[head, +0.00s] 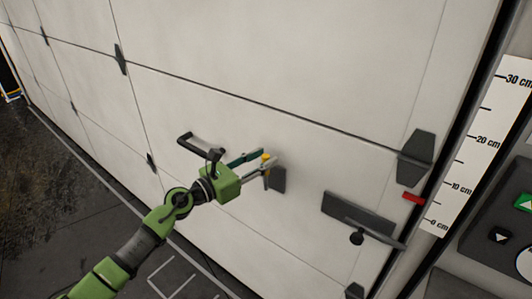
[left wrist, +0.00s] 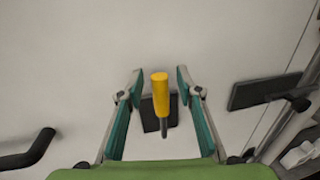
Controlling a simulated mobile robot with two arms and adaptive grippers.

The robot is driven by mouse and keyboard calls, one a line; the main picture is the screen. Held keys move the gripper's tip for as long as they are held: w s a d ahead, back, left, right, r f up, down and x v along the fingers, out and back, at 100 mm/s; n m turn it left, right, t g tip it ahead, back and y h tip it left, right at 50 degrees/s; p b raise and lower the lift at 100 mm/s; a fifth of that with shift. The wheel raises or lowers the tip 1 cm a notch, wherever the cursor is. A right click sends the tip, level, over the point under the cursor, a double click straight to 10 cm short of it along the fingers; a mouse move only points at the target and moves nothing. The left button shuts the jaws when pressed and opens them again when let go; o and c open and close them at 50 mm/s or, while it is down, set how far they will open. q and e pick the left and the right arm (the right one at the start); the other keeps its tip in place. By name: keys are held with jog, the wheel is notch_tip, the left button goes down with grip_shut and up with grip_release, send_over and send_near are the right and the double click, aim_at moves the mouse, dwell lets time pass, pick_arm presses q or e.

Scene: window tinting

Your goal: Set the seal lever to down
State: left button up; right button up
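The seal lever (head: 265,157) has a yellow grip at its upper end and a grey shaft. It is mounted on a dark plate (head: 279,181) on the white sectional door, with its grip pointing up. My left gripper (head: 258,165) is at the lever and open. In the left wrist view, the yellow grip (left wrist: 160,92) stands between the two spread fingers (left wrist: 160,88), with a visible gap on each side. The dark plate (left wrist: 152,112) shows behind the lever. My right gripper is not in view.
A black handle (head: 202,144) is on the door just left of my gripper. A dark bracket (head: 358,215) with a knob is to the right. A centimetre scale (head: 487,150), a red marker (head: 413,198) and a button panel (head: 500,215) are at the right edge.

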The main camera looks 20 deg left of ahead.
pick_arm(q)
jog(key=shift+x, duration=0.85)
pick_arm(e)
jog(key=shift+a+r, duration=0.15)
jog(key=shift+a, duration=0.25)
pick_arm(q)
grip_shut()
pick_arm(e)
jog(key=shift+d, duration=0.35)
pick_arm(q)
jog(key=shift+a, duration=0.1)
